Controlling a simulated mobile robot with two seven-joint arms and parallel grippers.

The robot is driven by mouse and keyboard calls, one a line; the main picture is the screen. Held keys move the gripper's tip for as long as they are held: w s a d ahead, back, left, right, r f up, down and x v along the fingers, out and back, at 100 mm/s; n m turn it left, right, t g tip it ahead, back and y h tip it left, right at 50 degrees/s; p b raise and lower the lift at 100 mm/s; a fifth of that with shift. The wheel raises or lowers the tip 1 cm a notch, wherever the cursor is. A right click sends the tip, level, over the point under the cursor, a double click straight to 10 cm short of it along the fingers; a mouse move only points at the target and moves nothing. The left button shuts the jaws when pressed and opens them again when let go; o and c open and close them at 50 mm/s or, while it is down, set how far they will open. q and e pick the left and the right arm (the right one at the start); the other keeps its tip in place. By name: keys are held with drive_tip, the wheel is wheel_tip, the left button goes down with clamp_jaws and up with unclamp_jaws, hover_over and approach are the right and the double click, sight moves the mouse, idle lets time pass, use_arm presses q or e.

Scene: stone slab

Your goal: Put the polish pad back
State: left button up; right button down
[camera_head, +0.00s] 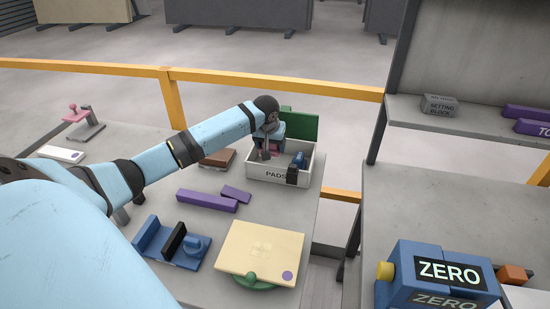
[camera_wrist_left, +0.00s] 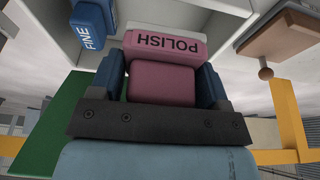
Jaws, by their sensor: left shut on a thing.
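A blue pad lettered FINE (camera_wrist_left: 92,22) is in the box, beside the held pad. My right gripper is not in view.
A green panel (camera_head: 302,124) stands behind the box, and a brown block (camera_head: 218,158) lies left of it. Purple bars (camera_head: 206,201), a blue fixture (camera_head: 172,246) and a cream plate (camera_head: 260,250) lie in front. A yellow rail (camera_head: 200,76) runs behind the bench.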

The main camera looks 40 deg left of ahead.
sight(274, 163)
use_arm(q)
wheel_tip(274, 163, down, 7)
drive_tip(key=shift+f, duration=0.2)
drive_tip(key=shift+w+a+r, duration=0.1)
drive_tip(key=shift+w+a, duration=0.1)
drive_tip(key=shift+w, duration=0.1)
drive_tip(key=w, duration=0.1)
drive_tip(key=w+a, duration=0.1)
drive_tip(key=w, duration=0.1)
drive_tip(key=shift+a, duration=0.3)
drive_tip(key=shift+f, duration=0.6)
drive_tip(key=shift+f, duration=0.15)
drive_tip(key=o, duration=0.9)
